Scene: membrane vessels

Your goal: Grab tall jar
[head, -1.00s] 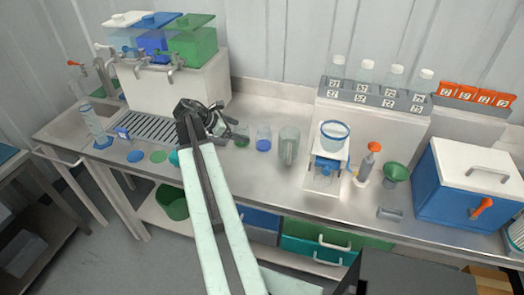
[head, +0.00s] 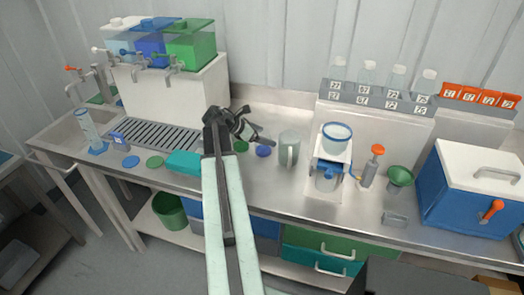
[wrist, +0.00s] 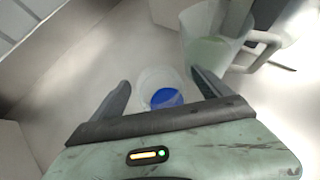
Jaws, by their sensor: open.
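A clear jar with blue contents stands on the steel bench, and its blue part shows in the head view (head: 263,151). In the wrist view the jar (wrist: 160,88) appears between the fingers, seen from above. No label tells if it is the tall jar. My gripper (head: 257,131) is open just above and behind it. In the wrist view my gripper (wrist: 160,80) has a finger on each side of the jar, with no contact visible.
A grey-green jug (head: 288,149) with a handle stands close on the right; it also shows in the wrist view (wrist: 212,38). A small green jar (head: 241,147) is close on the left. A dispenser stand (head: 328,172) is further right.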

